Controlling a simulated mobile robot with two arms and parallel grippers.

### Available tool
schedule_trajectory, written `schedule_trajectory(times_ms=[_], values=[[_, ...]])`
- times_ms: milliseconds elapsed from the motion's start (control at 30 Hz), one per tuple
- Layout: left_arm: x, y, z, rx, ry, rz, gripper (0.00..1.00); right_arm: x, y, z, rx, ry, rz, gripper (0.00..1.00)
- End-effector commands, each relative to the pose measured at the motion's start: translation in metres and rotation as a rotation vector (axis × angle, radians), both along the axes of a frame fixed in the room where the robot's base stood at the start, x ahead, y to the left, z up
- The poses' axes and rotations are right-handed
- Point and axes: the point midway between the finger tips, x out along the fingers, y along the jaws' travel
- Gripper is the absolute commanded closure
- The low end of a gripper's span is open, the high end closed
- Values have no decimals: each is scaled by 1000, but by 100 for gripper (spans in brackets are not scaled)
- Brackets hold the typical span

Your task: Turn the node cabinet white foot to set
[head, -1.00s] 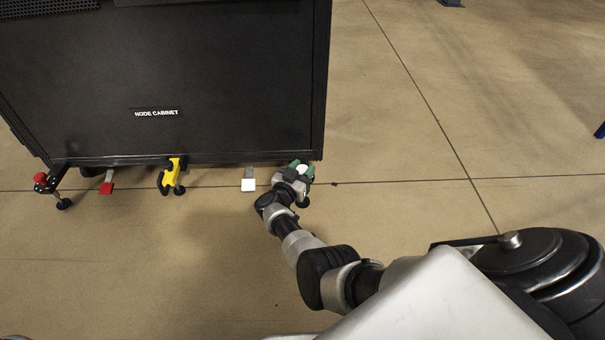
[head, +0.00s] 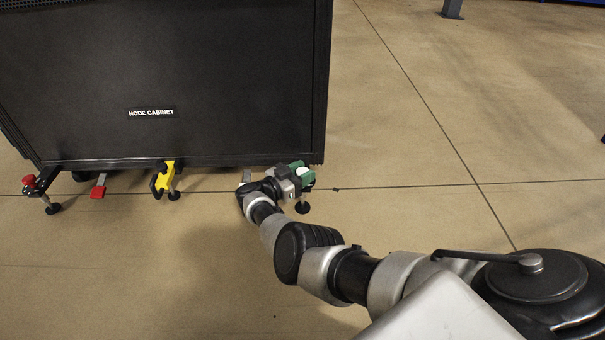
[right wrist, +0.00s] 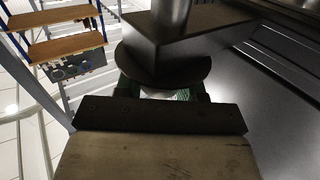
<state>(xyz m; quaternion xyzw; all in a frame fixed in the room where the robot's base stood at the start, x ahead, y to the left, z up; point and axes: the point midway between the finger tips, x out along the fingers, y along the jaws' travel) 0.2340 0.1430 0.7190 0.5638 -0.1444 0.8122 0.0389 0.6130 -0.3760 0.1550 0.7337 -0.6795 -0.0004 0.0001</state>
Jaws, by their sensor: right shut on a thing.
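The node cabinet (head: 150,75) is a tall black cabinet with a name label on its lower panel. Its white foot stands at the bottom right corner, and its black pad (head: 302,208) rests on the floor. In the right wrist view a sliver of the white knob (right wrist: 165,94) shows between the green fingers, under a black round part. My left gripper is out of view.
Along the cabinet's bottom edge are a red-knobbed foot (head: 30,184), a red tab (head: 98,190) and a yellow-handled foot (head: 165,178). A grey tab (head: 247,174) is partly behind my wrist. The floor (head: 420,150) to the right is open.

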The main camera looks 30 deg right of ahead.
Motion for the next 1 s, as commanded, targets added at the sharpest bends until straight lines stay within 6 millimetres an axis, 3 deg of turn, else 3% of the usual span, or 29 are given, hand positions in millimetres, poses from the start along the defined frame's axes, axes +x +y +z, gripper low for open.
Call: schedule_trajectory(times_ms=[167,200,367,700,1000], values=[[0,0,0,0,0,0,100,0,-1,1,0,-1,1,84],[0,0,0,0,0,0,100,0,-1,1,0,-1,1,58],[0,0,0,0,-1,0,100,0,-1,1,-1,-1,1,35],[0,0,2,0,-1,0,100,0,5,1,1,0,2,35],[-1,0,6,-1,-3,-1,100,-4,60,1,3,0,4,35]])
